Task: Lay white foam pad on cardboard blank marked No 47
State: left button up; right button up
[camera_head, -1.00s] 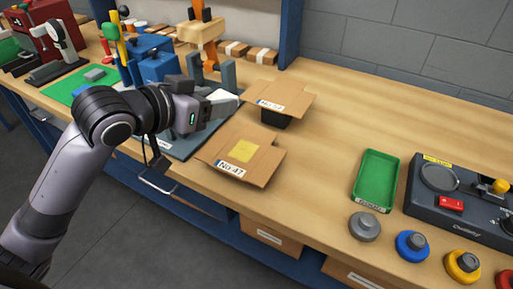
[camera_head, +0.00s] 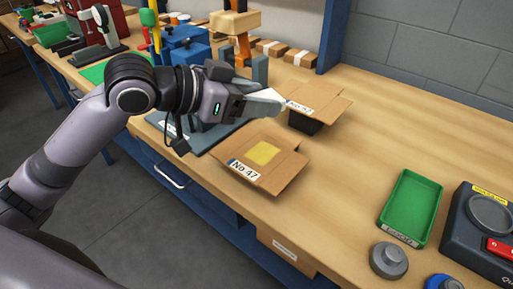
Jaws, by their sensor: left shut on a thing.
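My left gripper (camera_head: 247,101) reaches in from the left and is shut on the white foam pad (camera_head: 268,102), seen as a pale wedge at its tip. The pad is beyond and above the cardboard blank marked No 47 (camera_head: 286,172), with a visible gap in the picture. That blank lies near the bench's front edge, its flaps slightly raised, with a yellow square (camera_head: 263,153) on its middle. The pad's tip overlaps the left edge of a second cardboard blank (camera_head: 325,97) in the picture; I cannot tell whether they touch. My right gripper is not in view.
The second blank sits raised on a dark block (camera_head: 305,123). A green tray (camera_head: 410,205), a grey knob-topped weight (camera_head: 389,260) and a dark device (camera_head: 485,235) stand at the right. Blue and orange fixtures crowd behind my gripper. The bench between blanks and tray is clear.

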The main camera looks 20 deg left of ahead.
pick_arm(q)
send_over(256, 155)
notch_tip(256, 155, down, 6)
jog(key=shift+f+b, duration=0.1)
jog(key=shift+b, duration=0.3)
notch_tip(256, 155, down, 4)
jog(key=shift+r+b, duration=0.1)
jog(key=shift+b, duration=0.3)
jog(key=shift+f, duration=0.2)
jog(key=shift+f, duration=0.15)
jog(key=o, duration=1)
